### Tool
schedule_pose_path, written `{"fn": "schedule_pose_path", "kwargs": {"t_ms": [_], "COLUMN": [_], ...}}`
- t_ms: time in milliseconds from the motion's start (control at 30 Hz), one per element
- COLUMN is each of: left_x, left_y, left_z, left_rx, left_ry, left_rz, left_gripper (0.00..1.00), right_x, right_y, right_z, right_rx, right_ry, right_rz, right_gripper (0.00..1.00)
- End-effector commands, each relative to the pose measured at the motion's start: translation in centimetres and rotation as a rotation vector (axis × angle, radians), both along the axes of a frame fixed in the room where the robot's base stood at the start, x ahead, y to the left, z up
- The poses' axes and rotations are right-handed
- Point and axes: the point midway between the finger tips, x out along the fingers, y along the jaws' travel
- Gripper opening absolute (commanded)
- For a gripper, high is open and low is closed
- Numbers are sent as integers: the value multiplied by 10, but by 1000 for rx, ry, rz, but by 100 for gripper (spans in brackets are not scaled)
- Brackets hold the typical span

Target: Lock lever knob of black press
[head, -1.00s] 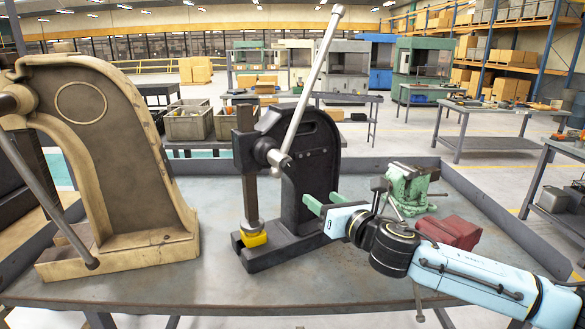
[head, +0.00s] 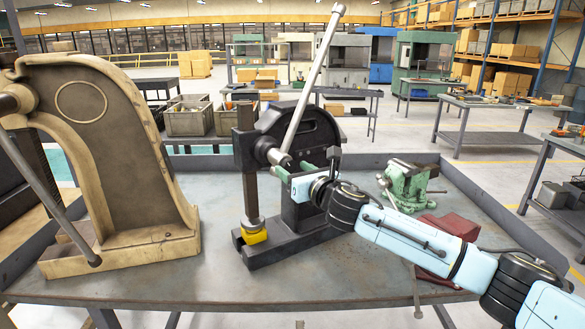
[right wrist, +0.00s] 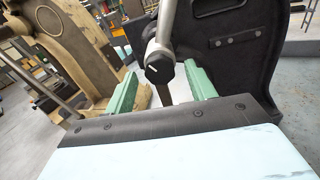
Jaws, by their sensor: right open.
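The black press (head: 310,150) stands upright in the middle of the bench, with its long silver lever (head: 314,80) tilted up and to the right. The lever's hub with a dark knob (right wrist: 158,67) bearing a white mark shows in the right wrist view. My right gripper (head: 277,172) has green fingers and is in front of the hub. In the right wrist view its fingers (right wrist: 160,90) are spread apart, with the knob between and beyond them; I see no contact. A yellow block (head: 254,236) sits under the press ram. My left gripper is out of view.
A larger tan press (head: 110,150) with its own lever stands at the left. A green vise (head: 408,180) and a dark red block (head: 450,226) are on the bench (head: 340,285) at the right.

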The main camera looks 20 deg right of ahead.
Motion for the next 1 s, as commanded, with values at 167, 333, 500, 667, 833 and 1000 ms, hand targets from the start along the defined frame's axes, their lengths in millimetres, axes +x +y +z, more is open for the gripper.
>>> {"fn": "schedule_pose_path", "kwargs": {"t_ms": [167, 333, 500, 667, 833, 1000], "left_x": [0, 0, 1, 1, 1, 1], "left_y": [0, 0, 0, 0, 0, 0], "left_z": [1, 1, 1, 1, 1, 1], "left_rx": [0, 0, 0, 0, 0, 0], "left_ry": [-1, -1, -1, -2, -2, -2], "left_rz": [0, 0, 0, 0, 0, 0], "left_gripper": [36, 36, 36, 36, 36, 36], "right_x": [11, 14, 14, 13, 13, 13], "right_y": [3, 4, 4, 3, 3, 3], "right_z": [0, 0, 0, 0, 0, 0], "right_rx": [1, 1, 1, 1, 1, 6], "right_ry": [0, 0, 0, 0, 1, 2], "right_rz": [0, 1, 1, 1, 1, 1], "right_gripper": [55, 55, 55, 36, 13, 11]}}
